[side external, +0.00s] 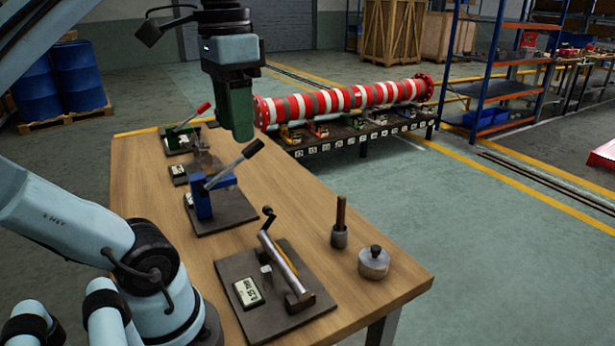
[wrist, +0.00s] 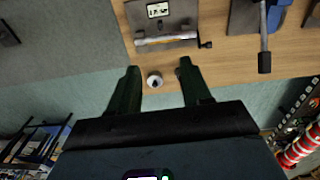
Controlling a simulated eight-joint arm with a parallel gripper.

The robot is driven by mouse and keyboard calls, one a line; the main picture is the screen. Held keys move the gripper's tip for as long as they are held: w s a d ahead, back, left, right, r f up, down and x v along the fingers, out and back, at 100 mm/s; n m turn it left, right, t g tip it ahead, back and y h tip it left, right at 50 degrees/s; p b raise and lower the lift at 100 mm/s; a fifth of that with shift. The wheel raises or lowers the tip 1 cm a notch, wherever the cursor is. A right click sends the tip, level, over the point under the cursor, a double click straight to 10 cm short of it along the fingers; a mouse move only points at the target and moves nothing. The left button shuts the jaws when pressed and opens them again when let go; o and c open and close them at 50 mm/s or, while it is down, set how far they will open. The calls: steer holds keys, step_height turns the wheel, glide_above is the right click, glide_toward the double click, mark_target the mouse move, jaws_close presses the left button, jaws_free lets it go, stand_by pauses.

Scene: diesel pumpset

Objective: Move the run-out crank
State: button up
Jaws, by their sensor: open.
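The run-out crank (side external: 268,217) is a small dark cranked handle at the far end of a bright shaft (side external: 283,258). The shaft lies on a dark base plate (side external: 270,318) with a digital display (side external: 248,292). In the wrist view the crank (wrist: 206,44) shows at the right end of the shaft (wrist: 165,39), with the display (wrist: 158,9) above. My gripper (side external: 241,134) hangs above the table's far part, well above and apart from the crank. In the wrist view its two green fingers (wrist: 157,76) are spread, with nothing held between them.
On the wooden table (side external: 140,200) stand a blue lever press (side external: 203,197), a smaller fixture (side external: 195,168), and a red-handled fixture (side external: 185,135). A cup with a rod (side external: 339,236) and a lidded round pot (side external: 373,263) stand right of the crank's plate.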

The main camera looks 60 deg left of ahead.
steer(key=w+a+f+n+h, duration=0.2)
steer(key=w+a+f+n, duration=0.3)
steer(key=w+a+n, duration=0.25)
steer(key=n+t+h, duration=0.2)
steer(key=n+h, duration=0.1)
steer(key=n, duration=0.7)
glide_toward(265, 206)
steer(key=x, duration=0.8)
steer(key=shift+w+d+f, duration=0.15)
steer(key=shift+f, duration=0.1)
jaws_close()
